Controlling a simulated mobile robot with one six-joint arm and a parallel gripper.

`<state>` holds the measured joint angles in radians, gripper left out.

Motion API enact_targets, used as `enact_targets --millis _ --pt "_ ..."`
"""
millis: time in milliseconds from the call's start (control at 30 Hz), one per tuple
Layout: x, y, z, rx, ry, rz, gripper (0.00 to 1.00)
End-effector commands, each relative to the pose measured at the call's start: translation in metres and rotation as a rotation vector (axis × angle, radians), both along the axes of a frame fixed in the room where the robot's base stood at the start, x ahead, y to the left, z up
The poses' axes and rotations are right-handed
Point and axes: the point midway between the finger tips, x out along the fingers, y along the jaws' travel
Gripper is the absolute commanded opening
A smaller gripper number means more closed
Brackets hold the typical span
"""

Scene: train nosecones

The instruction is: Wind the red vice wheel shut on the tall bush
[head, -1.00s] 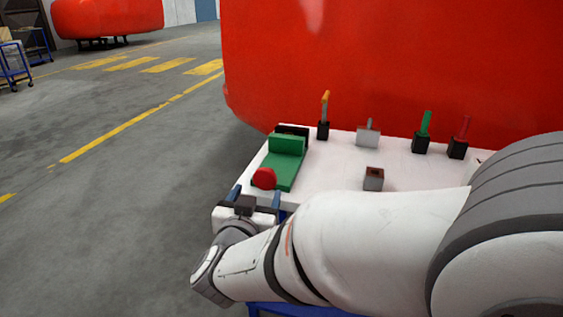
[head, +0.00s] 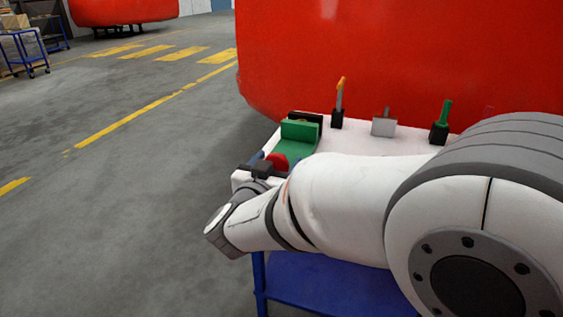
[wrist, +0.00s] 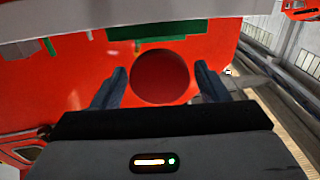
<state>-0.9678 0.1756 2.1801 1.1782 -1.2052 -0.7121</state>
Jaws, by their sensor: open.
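The red vice wheel (head: 278,161) is at the near end of the green vice (head: 300,131), on the left part of the white tabletop. In the wrist view the red wheel (wrist: 160,77) appears between my two spread fingertips. My gripper (head: 268,163) is open and close to the wheel; its gap (wrist: 161,70) shows no finger clearly touching the wheel. The arm hides part of the wheel and vice in the head view. I cannot make out the tall bush in the vice.
An orange-handled tool (head: 340,95), a grey block (head: 384,124) and a green-handled tool (head: 442,122) stand along the table's back. A large red nosecone (head: 400,60) rises behind. My arm covers the table's front and right. Floor at left is clear.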

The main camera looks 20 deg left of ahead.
Motion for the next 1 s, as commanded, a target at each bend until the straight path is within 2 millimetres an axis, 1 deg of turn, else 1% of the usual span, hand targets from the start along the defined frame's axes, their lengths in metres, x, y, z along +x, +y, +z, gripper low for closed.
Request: enact_targets --millis 133,600,733,1000 --pt "0.0 -0.0001 0.0001 0.0 0.0 0.0 0.68" --pt "0.0001 -0.0006 0.0001 0.0 0.0 -0.001 0.29" --pt "0.0001 -0.0009 -0.0007 0.02 -0.001 -0.001 0.28" --pt "0.0003 -0.002 -0.0014 0.219 -0.017 -0.001 0.28"
